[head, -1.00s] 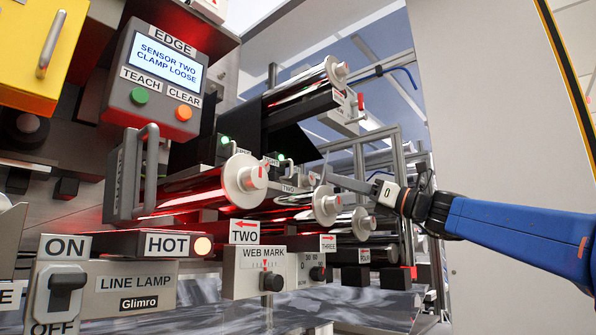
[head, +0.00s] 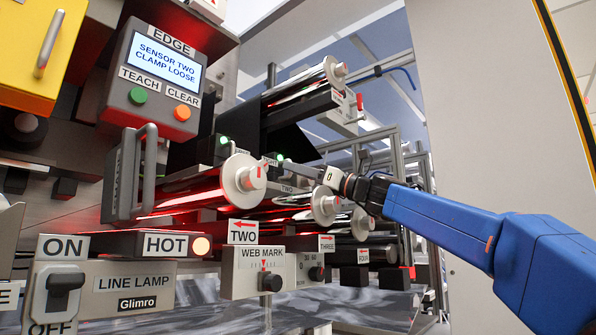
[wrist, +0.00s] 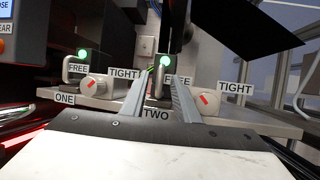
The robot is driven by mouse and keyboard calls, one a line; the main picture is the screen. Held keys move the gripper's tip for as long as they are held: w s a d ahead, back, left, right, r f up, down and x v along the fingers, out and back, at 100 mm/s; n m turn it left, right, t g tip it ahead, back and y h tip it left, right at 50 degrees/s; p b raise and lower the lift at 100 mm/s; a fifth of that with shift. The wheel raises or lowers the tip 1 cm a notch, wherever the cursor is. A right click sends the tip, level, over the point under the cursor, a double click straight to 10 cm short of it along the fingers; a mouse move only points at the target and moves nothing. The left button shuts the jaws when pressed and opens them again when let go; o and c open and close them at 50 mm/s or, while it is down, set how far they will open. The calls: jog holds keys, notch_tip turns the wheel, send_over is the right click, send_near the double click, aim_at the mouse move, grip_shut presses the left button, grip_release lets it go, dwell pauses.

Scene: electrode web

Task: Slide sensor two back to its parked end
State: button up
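Sensor two is a small dark block with a lit green lamp (wrist: 165,61), behind the TWO label (wrist: 156,114). It also shows in the head view (head: 271,158), partly hidden. A pale upright handle (wrist: 158,82) stands at its front. My gripper (wrist: 162,74) is open, its two grey fingers reaching toward sensor two on either side of this handle; I cannot tell whether they touch it. The clamp knob (wrist: 203,103) with a red mark sits right of the fingers, between FREE and TIGHT. The display (head: 164,66) reads "SENSOR TWO CLAMP LOOSE".
Sensor one (wrist: 80,66), with its own handle and knob (wrist: 97,87), stands left on the same rail. Rollers (head: 243,178) lie below and left of my gripper. A dark web (wrist: 248,28) hangs at upper right. A HOT-labelled lamp box (head: 150,244) sits lower left.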

aim_at(280, 170)
grip_shut()
jog(key=shift+a, duration=0.1)
jog(key=w+a, duration=0.2)
jog(key=a, duration=0.1)
jog(key=shift+w+a+r, duration=0.1)
jog(key=shift+w, duration=0.2)
grip_release()
